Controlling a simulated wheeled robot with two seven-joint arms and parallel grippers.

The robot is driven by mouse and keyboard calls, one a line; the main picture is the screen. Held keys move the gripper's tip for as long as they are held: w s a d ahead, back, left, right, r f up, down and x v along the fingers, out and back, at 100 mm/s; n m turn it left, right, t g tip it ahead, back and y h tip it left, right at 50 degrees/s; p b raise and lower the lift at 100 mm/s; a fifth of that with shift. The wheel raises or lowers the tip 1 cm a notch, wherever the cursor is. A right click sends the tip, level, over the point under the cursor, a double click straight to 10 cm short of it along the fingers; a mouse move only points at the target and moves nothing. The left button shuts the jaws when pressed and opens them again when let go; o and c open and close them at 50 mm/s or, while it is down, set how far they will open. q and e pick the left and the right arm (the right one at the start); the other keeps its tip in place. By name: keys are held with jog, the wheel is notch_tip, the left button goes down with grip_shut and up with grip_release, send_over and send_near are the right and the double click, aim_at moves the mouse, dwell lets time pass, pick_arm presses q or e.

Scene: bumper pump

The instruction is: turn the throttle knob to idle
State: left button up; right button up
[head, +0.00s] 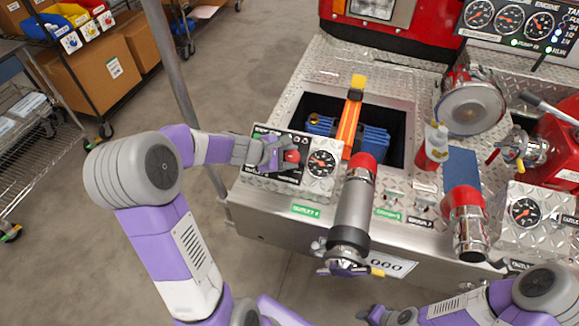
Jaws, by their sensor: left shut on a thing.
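The control panel (318,185) is a small tilted diamond-plate box with a black face at the left end of the bumper deck. A red knob (292,156) sits on that face, beside a round gauge. My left gripper (283,152) reaches in from the left and is shut on the red knob, its fingers covering part of it. The knob's pointer and the markings around it are hidden or too small to read. My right gripper (372,316) is low at the bottom edge, away from the panel, and its jaw state is unclear.
A deck well (398,117) holds blue hose and an orange strap.

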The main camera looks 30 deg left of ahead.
pick_arm(q)
jog(key=n+b, duration=0.1)
jog(key=n+t+y+b, duration=0.1)
jog(key=n+b, duration=0.1)
jog(key=shift+s+d+f, duration=0.1)
jog(key=shift+f, duration=0.2)
jog(key=shift+r+n+t+y+b, duration=0.15)
jog(key=shift+n+t+y+b, duration=0.4)
jog(key=shift+n+b, duration=0.55)
pick_arm(e)
jog(key=shift+f, duration=2.95)
pick_arm(q)
jog(key=shift+d+n, duration=0.1)
jog(key=shift+n, duration=0.6)
pick_arm(e)
jog(key=shift+f, duration=0.15)
pick_arm(q)
jog(key=o, duration=1.1)
jog(key=shift+c, duration=0.2)
jog(key=shift+r+y, duration=0.1)
jog(key=shift+y, duration=0.15)
jog(key=shift+s+r+p, duration=0.3)
jog(key=shift+p, duration=0.1)
jog(key=p+v, duration=0.3)
jog(key=v, duration=0.3)
jog(key=shift+s, duration=0.45)
pick_arm(e)
notch_tip(320, 180, up, 4)
jog(key=shift+f, duration=0.1)
